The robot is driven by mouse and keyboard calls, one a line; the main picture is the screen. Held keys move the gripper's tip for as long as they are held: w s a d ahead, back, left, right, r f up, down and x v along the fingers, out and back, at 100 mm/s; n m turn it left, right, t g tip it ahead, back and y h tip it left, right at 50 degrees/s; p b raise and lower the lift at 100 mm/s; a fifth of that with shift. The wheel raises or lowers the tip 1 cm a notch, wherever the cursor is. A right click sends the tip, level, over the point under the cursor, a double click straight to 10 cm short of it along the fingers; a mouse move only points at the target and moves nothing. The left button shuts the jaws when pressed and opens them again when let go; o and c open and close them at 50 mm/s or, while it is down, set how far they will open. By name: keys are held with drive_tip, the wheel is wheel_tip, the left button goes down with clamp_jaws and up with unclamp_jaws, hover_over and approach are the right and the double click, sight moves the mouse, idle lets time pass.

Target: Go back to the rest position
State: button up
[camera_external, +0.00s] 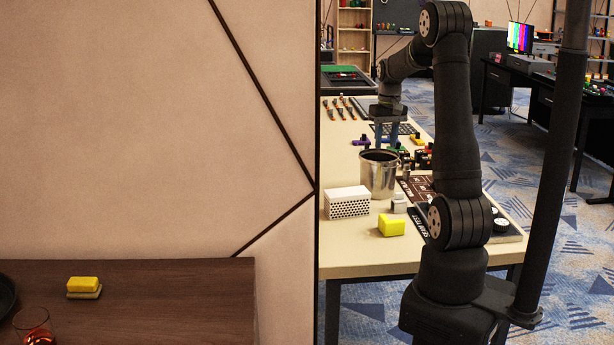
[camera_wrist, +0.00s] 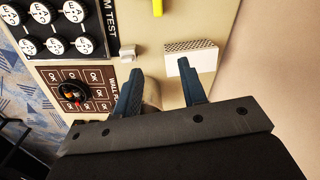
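My gripper (camera_external: 387,146) hangs from my raised arm over the table, fingers pointing down. In the outside view it shows just behind the rim of the metal can (camera_external: 378,178). In the wrist view my gripper (camera_wrist: 160,67) has its two blue fingers well apart, with nothing held between the tips. Part of a rounded, brownish surface shows low between the fingers there; I cannot tell what it is.
On the table (camera_external: 350,258) are a white perforated box (camera_external: 348,203), a yellow block (camera_external: 391,225), a small grey block (camera_external: 398,204) and dark panels with knobs (camera_wrist: 75,95). Several small coloured items lie farther back. A wall (camera_external: 160,130) stands left of the table.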

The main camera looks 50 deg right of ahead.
drive_tip(key=a+r+n, duration=0.2)
drive_tip(key=a+n, duration=0.7)
drive_tip(key=n, duration=0.1)
drive_tip(key=shift+s+n, duration=0.4)
